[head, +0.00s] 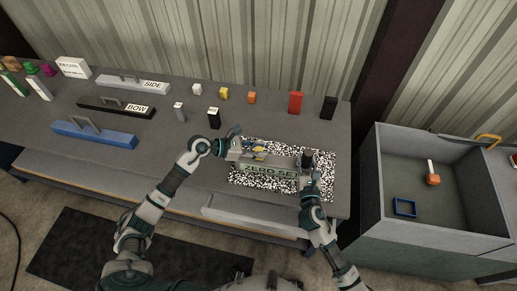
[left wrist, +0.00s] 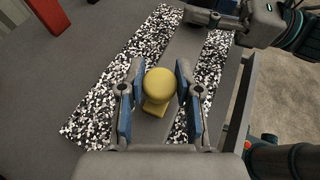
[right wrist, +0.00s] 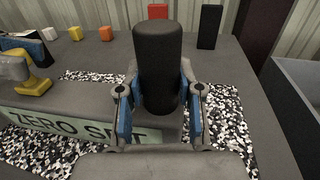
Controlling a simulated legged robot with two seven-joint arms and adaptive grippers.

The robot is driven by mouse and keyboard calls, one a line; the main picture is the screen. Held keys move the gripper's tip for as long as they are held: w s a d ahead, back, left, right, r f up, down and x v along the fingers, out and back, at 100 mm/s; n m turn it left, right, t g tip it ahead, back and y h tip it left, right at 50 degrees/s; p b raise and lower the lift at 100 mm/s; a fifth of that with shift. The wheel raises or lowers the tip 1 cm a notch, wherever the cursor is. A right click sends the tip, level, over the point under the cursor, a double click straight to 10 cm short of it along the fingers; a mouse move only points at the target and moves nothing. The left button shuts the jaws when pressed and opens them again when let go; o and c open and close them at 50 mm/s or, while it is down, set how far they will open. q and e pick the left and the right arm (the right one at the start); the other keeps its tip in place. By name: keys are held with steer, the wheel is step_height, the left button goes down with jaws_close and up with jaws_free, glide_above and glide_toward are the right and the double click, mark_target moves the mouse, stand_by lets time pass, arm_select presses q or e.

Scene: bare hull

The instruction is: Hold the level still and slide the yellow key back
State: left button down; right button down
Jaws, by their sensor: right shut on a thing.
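The level is a long grey bar (head: 268,169) with a green "ZERO SET" label, lying on a black-and-white speckled mat (head: 240,181). The label also shows in the right wrist view (right wrist: 80,133). The yellow key (left wrist: 160,86) stands on the bar's left part. My left gripper (left wrist: 155,88) is open, with one finger on each side of the key and a small gap showing at the left finger. A black upright post (right wrist: 158,65) rises at the bar's right end. My right gripper (right wrist: 160,105) is shut on this post. The key's base is partly hidden.
Small blocks stand behind the mat, with a red block (head: 296,102) and a black block (head: 328,107) at the back right. Handled bars marked SIDE (head: 132,84) and BOW (head: 115,106) lie left. A grey bin (head: 440,221) stands right of the table.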

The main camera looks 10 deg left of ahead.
arm_select(q)
steer(key=shift+a, duration=3.3)
arm_select(e)
steer(key=shift+d, duration=0.1)
arm_select(q)
steer(key=c, duration=0.8)
jaws_free()
steer(key=shift+d, duration=0.1)
steer(key=v, duration=1.2)
steer(key=shift+w, duration=0.1)
arm_select(e)
steer(key=c, duration=0.7)
jaws_free()
